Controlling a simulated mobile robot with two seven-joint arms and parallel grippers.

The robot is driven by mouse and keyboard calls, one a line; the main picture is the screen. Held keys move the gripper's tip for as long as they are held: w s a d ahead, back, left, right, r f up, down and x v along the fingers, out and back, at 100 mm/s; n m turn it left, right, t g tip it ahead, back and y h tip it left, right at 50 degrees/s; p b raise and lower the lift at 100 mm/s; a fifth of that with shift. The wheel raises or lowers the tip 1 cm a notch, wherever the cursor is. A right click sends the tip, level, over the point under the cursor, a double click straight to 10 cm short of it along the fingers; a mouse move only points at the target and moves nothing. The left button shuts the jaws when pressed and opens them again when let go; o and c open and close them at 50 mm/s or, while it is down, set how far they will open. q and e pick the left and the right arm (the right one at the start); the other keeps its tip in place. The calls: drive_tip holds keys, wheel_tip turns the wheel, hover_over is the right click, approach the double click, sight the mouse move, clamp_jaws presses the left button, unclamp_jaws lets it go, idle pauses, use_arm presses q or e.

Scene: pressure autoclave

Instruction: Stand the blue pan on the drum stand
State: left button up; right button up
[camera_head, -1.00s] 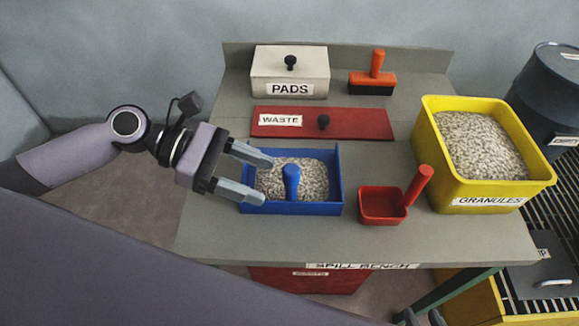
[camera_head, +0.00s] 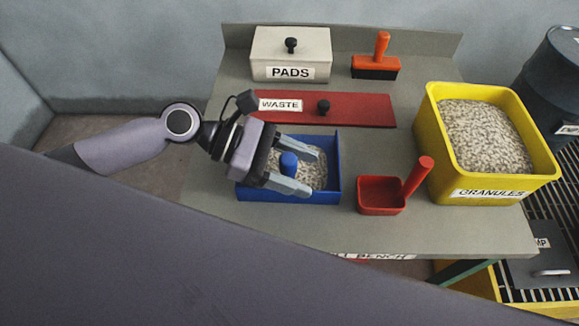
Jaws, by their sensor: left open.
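The blue pan (camera_head: 290,197) sits on the grey spill bench, filled with pale granules, with an upright blue handle (camera_head: 288,163) inside it. My left gripper (camera_head: 308,170) is open above the pan, its two fingers pointing right, one on the far side and one on the near side of the handle. I cannot tell whether the fingers touch the handle. The dark blue drum (camera_head: 553,85) is at the far right, partly cut off by the picture edge. A slatted black and yellow stand (camera_head: 555,215) is below it at the right. My right gripper is not in view.
A red scoop (camera_head: 382,195) and a yellow granules bin (camera_head: 487,190) stand right of the pan. Behind it are a red waste lid (camera_head: 362,108), a pads box (camera_head: 290,52) and an orange-handled brush (camera_head: 376,66). Bare bench (camera_head: 400,235) lies along the front.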

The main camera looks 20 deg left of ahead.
use_arm(q)
clamp_jaws()
